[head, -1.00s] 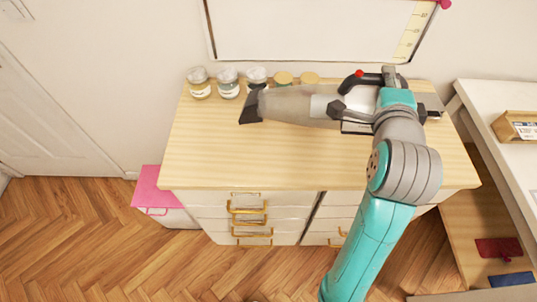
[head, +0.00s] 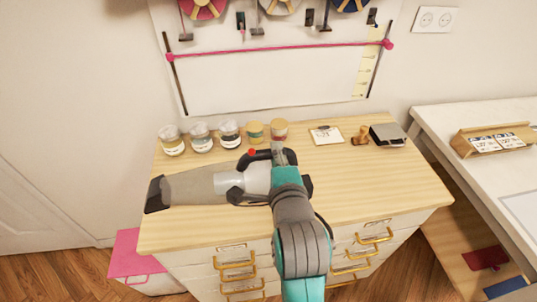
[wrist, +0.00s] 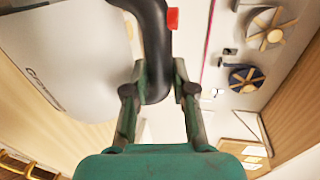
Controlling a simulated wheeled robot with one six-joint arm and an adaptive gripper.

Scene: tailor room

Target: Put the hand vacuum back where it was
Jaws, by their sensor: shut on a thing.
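The hand vacuum (head: 208,184) has a grey translucent nozzle pointing left, a white body, a black handle and a red button. My gripper (head: 284,158) is shut on its black handle. In the wrist view the fingers (wrist: 159,82) close around the handle, and the vacuum's pale body (wrist: 65,58) fills the upper left. In the head view the vacuum lies across the left and front part of the wooden dresser top (head: 360,182). It looks held above the top, but the gap is hard to judge. My arm hides part of its rear end.
Several lidded jars (head: 201,138) line the dresser's back left edge. A small card (head: 326,135), a wooden stamp (head: 361,135) and a grey box-like thing (head: 388,135) stand at the back right. A wall board with spools (head: 278,84) rises behind.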

